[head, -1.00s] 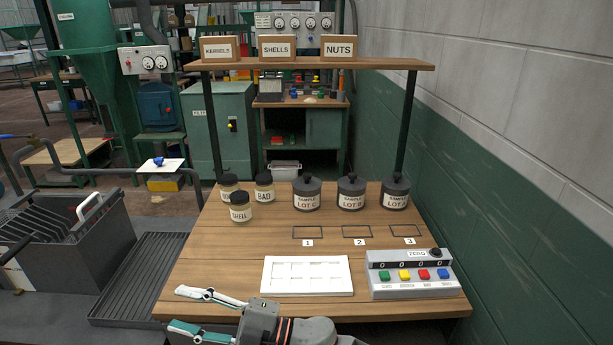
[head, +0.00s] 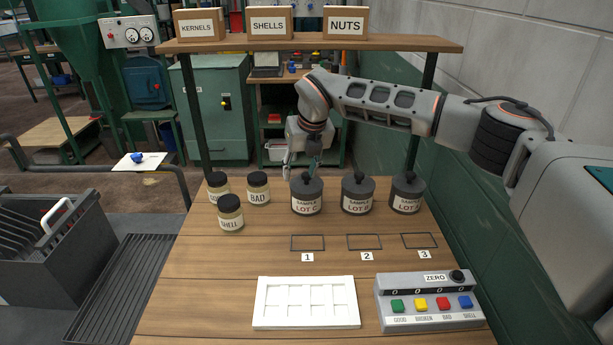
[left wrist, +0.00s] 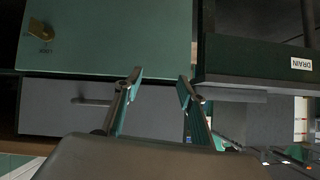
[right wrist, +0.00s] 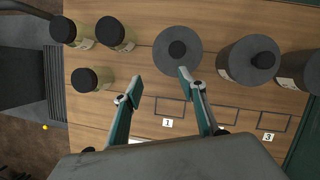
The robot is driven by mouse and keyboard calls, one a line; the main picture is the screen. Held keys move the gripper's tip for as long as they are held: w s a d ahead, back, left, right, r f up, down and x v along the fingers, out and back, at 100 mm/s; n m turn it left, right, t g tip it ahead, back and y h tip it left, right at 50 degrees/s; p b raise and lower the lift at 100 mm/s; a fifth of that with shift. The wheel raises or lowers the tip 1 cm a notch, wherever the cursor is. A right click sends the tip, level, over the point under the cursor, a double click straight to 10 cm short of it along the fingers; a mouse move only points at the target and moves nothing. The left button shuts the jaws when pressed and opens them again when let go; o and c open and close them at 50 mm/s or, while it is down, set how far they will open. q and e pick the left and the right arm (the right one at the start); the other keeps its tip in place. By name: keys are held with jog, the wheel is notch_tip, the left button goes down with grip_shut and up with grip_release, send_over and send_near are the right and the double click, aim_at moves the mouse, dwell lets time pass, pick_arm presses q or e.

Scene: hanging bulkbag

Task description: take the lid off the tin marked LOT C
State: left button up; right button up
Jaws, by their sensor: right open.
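The tin marked LOT C (head: 306,203) is a dark grey round tin standing upright, with its knobbed lid (head: 306,187) on. It also shows from above in the right wrist view, its lid (right wrist: 190,62) with a round knob in the middle. My right gripper (head: 302,167) is open and empty, close above the tin, fingers pointing down; in the right wrist view its fingertips (right wrist: 160,84) lie just beside and below the lid, not around the knob. My left gripper (left wrist: 160,82) is open and empty in the left wrist view, away from the tins.
Tins LOT B (head: 357,203) and LOT A (head: 406,199) stand to the right, and several jars, such as SHELL (head: 231,219), to the left. Numbered outlines, a white tray (head: 306,323) and a counter box (head: 430,318) lie nearer. A shelf (head: 310,46) spans above the bench.

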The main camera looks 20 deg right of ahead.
aim_at(307, 175)
jog(key=shift+h, duration=0.4)
jog(key=w+d+f, duration=0.1)
jog(key=w+d+f+p, duration=0.1)
jog(key=w+f, duration=0.1)
jog(key=w+d+f, duration=0.1)
jog(key=f, duration=0.1)
jog(key=shift+w+d+f, duration=0.1)
jog(key=shift+w, duration=0.05)
jog(key=c, duration=1.1)
